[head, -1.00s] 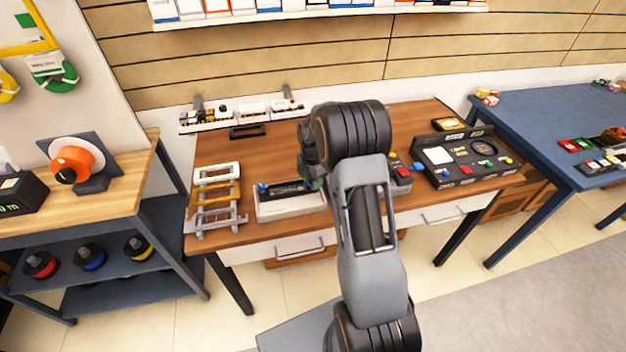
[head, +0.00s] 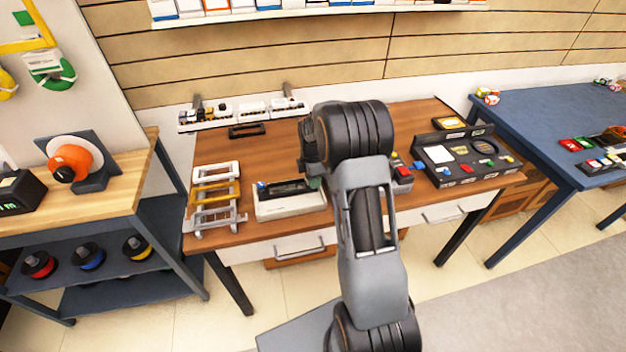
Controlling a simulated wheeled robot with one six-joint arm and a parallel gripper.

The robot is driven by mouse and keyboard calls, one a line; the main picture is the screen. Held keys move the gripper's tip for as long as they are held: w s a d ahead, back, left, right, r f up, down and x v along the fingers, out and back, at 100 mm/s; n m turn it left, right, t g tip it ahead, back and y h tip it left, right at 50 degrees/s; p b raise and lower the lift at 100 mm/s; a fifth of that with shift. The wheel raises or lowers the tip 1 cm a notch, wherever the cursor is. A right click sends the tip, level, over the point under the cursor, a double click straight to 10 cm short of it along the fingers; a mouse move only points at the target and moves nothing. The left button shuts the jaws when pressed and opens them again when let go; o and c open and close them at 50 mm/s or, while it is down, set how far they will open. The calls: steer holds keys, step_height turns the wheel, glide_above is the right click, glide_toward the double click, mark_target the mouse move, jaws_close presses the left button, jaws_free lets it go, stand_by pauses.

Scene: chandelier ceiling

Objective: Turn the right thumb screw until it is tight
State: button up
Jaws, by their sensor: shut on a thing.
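A white device (head: 290,212) with a dark slot along its top lies on the brown wooden table. A blue thumb screw (head: 262,188) shows at its left end.
A rack with white and yellow bars (head: 216,200) stands left of the device. A dark control panel (head: 465,158) and a small box with a red button (head: 402,172) are to the right. A dark tray (head: 247,131) lies behind. The table (head: 280,150) is bare between these.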

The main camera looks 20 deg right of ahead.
steer(key=m+b, duration=0.1)
steer(key=m, duration=0.5)
steer(key=shift+m, duration=0.3)
steer(key=m+b, duration=0.1)
steer(key=m, duration=1.1)
steer(key=shift+m+t, duration=0.3)
steer(key=shift+m, duration=0.1)
steer(key=m, duration=0.6)
steer(key=shift+b, duration=0.35)
steer(key=o, duration=0.9)
steer(key=shift+s, duration=0.1)
steer(key=shift+r, duration=0.15)
steer(key=r, duration=1.3)
steer(key=shift+s+d+r, duration=0.2)
steer(key=shift+r, duration=0.1)
